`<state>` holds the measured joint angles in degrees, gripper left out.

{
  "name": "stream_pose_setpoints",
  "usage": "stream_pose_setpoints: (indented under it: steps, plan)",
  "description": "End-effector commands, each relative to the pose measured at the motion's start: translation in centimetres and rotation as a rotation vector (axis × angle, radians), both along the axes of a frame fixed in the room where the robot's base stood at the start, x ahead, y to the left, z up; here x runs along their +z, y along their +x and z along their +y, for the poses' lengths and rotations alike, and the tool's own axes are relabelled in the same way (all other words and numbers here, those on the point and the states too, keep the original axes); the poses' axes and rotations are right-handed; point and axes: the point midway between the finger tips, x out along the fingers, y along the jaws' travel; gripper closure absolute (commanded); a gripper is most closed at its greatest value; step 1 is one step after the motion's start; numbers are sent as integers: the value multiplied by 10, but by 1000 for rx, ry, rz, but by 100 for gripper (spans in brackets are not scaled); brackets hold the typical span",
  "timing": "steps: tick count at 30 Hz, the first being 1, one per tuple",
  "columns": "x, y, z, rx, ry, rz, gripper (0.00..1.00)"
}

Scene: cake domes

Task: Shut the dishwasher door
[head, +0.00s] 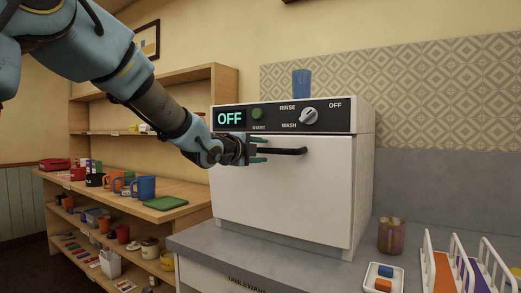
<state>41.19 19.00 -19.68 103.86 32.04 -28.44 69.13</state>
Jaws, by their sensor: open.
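The dishwasher (360,160) is a white box on a grey counter, with a black panel (285,119) showing "OFF", a green START button and a knob. Its front door (275,190) stands upright and looks flush with the body; I see no clear gap, though part of the left side is behind my arm. A black bar handle (287,151) runs across the upper door. My gripper (262,150) is open at the handle's left end, its green-tipped fingers pointing right, close to the handle. I cannot tell whether they touch it.
A blue cup (301,83) stands on top of the dishwasher. On the counter to the right are a brown cup (391,236), a white tray (371,281) with small blocks and a white rack (429,262). Wooden shelves (170,212) with mugs stand at left.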

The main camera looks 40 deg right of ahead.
Motion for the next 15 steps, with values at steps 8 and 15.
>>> stream_pose_setpoints:
  steps: [8,15]
  plan:
    - [0,0,-1,0,0,0,49]
    - [0,0,-1,0,0,0,76]
